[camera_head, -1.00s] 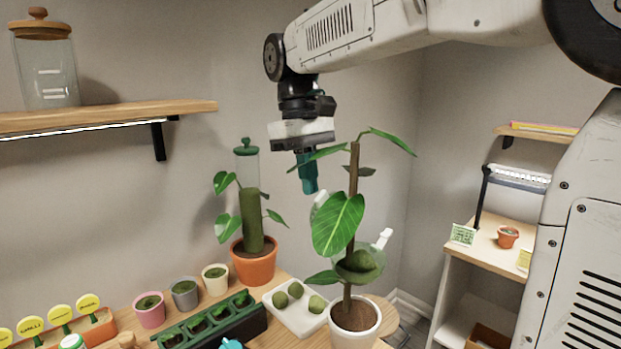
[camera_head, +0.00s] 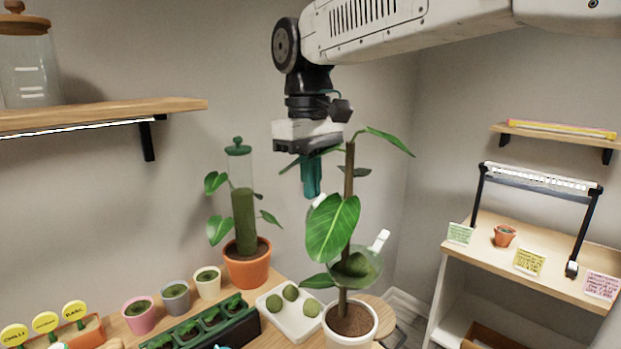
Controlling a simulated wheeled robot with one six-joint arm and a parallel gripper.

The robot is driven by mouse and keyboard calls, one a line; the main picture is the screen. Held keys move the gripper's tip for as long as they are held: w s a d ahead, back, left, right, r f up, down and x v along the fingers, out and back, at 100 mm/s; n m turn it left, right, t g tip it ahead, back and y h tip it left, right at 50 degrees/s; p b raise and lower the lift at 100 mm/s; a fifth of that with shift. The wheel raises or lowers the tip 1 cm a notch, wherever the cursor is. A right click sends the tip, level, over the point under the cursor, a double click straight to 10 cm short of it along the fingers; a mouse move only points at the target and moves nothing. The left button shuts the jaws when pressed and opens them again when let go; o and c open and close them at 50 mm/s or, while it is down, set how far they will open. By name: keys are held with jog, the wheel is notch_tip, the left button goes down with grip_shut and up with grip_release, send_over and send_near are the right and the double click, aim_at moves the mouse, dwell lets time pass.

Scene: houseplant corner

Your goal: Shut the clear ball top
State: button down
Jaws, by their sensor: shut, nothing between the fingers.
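The clear ball (camera_head: 355,268) sits around the stem of the tall plant in the white pot (camera_head: 350,326), with green-brown moss in its lower half. A white tab (camera_head: 380,240) sticks up at its right. Its upper part is partly hidden behind a big leaf (camera_head: 333,228), and a pale clear edge shows near the leaf's top. My gripper (camera_head: 312,192) points down, its teal fingers shut and empty, just above and left of the ball, beside the stem. I cannot tell whether it touches the leaves.
A potted plant with a clear moss tube (camera_head: 243,205) stands to the left. A white tray with moss balls (camera_head: 292,318), small pots and a green seedling tray (camera_head: 200,330) fill the table's front. A shelf unit (camera_head: 530,262) stands at the right.

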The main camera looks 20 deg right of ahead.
jog(key=shift+w, duration=0.15)
jog(key=w+a+r, duration=0.2)
jog(key=w+r, duration=0.3)
jog(key=r, duration=0.5)
jog(key=s+f, duration=0.1)
jog(key=f, duration=0.2)
jog(key=s+d+f, duration=0.1)
jog(key=f, duration=0.2)
jog(key=s+f, duration=0.2)
jog(key=f, duration=0.2)
jog(key=shift+d, duration=0.3)
jog(key=shift+s+d+f, duration=0.1)
jog(key=shift+s+d, duration=0.05)
jog(key=shift+s, duration=0.3)
